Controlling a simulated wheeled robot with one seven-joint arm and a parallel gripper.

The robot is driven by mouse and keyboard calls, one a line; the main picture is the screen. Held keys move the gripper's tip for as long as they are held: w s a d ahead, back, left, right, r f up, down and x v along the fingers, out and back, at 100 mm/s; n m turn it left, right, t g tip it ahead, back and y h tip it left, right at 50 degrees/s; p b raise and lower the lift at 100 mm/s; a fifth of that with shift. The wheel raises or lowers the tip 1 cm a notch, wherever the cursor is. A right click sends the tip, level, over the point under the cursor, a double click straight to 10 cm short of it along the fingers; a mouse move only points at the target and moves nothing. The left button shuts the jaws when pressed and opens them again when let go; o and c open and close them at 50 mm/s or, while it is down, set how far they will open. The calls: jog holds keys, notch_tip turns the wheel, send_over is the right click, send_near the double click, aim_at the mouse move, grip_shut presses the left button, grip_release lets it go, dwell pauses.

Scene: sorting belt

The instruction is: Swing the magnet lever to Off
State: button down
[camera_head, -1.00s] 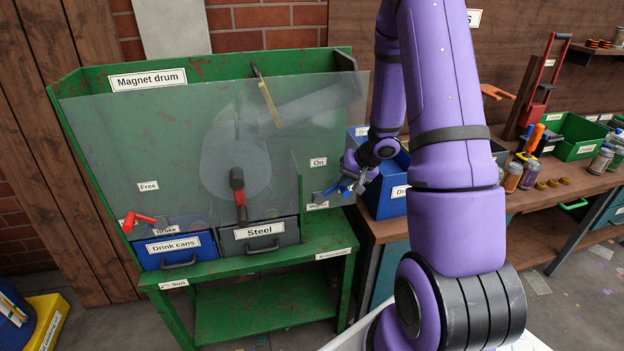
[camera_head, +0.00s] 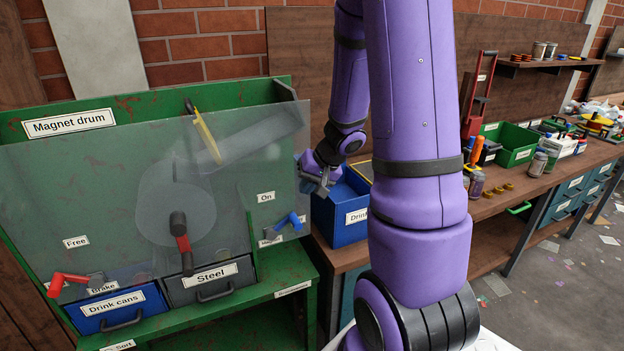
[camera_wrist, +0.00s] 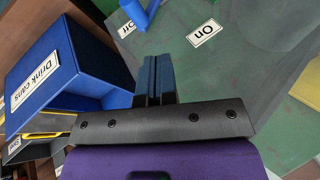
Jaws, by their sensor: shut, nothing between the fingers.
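The blue magnet lever (camera_head: 290,222) sits at the lower right of the Magnet drum's clear panel, above the Magnet label (camera_head: 270,241). Its handle points up and to the right. In the wrist view part of the lever (camera_wrist: 140,14) shows at the top, over the partly covered Off label (camera_wrist: 126,29). The On label (camera_head: 266,197) is up and left of the lever and also shows in the wrist view (camera_wrist: 204,32). My gripper (camera_head: 306,184) is shut and empty, just above and right of the lever. It appears apart from it. Its dark fingers (camera_wrist: 154,78) show in the wrist view.
A blue Drink cans box (camera_head: 342,212) stands on the bench right of my gripper.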

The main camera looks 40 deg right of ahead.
jog(key=shift+v, duration=1.2)
notch_tip(320, 180, up, 17)
jog(key=a+n+t+h, duration=0.2)
jog(key=t+h, duration=0.1)
jog(key=h, duration=0.4)
jog(key=s+a+r+n+g+y, duration=0.1)
jog(key=s+a+r+n+y, duration=0.1)
jog(key=s+a, duration=0.6)
jog(key=s+a+r+n+g+y, duration=0.2)
jog(key=s+a+n, duration=0.1)
jog(key=s+a, duration=0.5)
jog(key=shift+s+a, duration=0.3)
jog(key=shift+s, duration=0.4)
jog(key=shift+w, duration=0.1)
